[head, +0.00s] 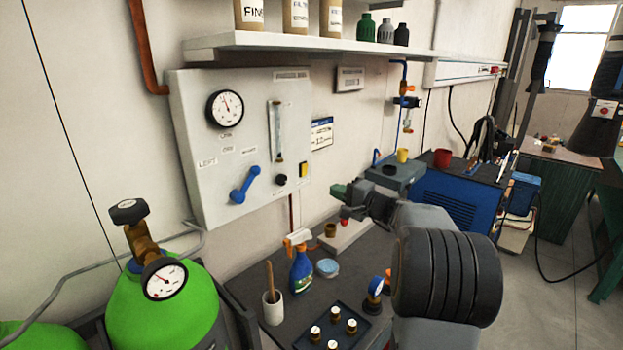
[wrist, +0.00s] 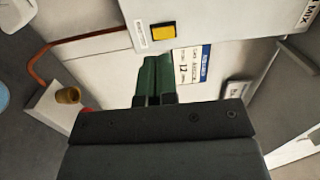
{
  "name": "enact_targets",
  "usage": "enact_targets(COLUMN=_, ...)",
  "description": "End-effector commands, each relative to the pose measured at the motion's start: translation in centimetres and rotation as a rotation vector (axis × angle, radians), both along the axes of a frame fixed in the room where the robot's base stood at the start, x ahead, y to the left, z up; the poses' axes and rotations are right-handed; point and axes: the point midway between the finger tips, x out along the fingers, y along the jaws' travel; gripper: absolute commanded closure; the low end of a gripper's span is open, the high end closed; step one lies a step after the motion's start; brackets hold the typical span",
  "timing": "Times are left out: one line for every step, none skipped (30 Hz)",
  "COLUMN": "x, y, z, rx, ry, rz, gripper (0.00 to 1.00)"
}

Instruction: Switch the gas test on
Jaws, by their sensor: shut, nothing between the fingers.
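A pale gas panel (head: 262,110) hangs on the wall. A small yellow rocker switch (head: 303,169) sits near its lower right edge; the wrist view shows the yellow switch (wrist: 163,32) at the panel's edge, with a label beside it too small to read. My gripper (head: 338,190) is right of the panel and below the switch, with its green fingers shut and empty. In the wrist view, my gripper's fingers (wrist: 153,75) are together, below the switch in the picture and apart from it. I cannot tell whether the switch is on or off.
The panel also bears a round gauge (head: 225,109), a blue lever (head: 245,184) and a black knob (head: 281,180). A spray bottle (head: 301,268) and a black tray (head: 332,328) stand on the bench below. A shelf (head: 290,42) juts out above. A green cylinder (head: 165,310) stands left.

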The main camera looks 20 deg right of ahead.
Motion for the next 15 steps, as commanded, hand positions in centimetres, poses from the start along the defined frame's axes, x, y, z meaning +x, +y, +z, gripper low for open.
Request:
enact_targets(x=0.3, y=-1.4, z=-0.4, rx=0.023, ry=-0.025, rz=-0.028, gripper=1.00)
enact_targets(x=0.4, y=-1.9, z=-0.3, rx=0.033, ry=-0.038, rz=-0.042, gripper=1.00)
enact_targets(x=0.6, y=-2.5, z=-0.3, rx=0.045, ry=-0.050, rz=-0.055, gripper=1.00)
enact_targets(x=0.6, y=-2.9, z=-0.3, rx=0.051, ry=-0.058, rz=-0.063, gripper=1.00)
enact_targets(x=0.7, y=-3.1, z=-0.2, rx=0.055, ry=-0.064, rz=-0.069, gripper=1.00)
enact_targets(x=0.7, y=-3.4, z=-0.2, rx=0.059, ry=-0.070, rz=-0.074, gripper=1.00)
enact_targets(x=0.7, y=-3.5, z=-0.1, rx=0.061, ry=-0.072, rz=-0.077, gripper=1.00)
enact_targets(x=0.7, y=-3.5, z=-0.1, rx=0.062, ry=-0.074, rz=-0.078, gripper=1.00)
enact_targets(x=0.7, y=-3.5, z=-0.1, rx=0.062, ry=-0.074, rz=-0.079, gripper=1.00)
enact_targets(x=0.7, y=-3.5, z=-0.1, rx=0.062, ry=-0.074, rz=-0.079, gripper=1.00)
enact_targets(x=0.7, y=-3.5, z=-0.1, rx=0.062, ry=-0.074, rz=-0.078, gripper=1.00)
enact_targets(x=0.7, y=-3.5, z=-0.1, rx=0.062, ry=-0.073, rz=-0.078, gripper=1.00)
enact_targets(x=0.7, y=-3.5, z=-0.1, rx=0.062, ry=-0.073, rz=-0.078, gripper=1.00)
enact_targets(x=0.7, y=-3.5, z=-0.1, rx=0.062, ry=-0.073, rz=-0.077, gripper=1.00)
enact_targets(x=0.7, y=-3.4, z=-0.1, rx=0.062, ry=-0.073, rz=-0.077, gripper=1.00)
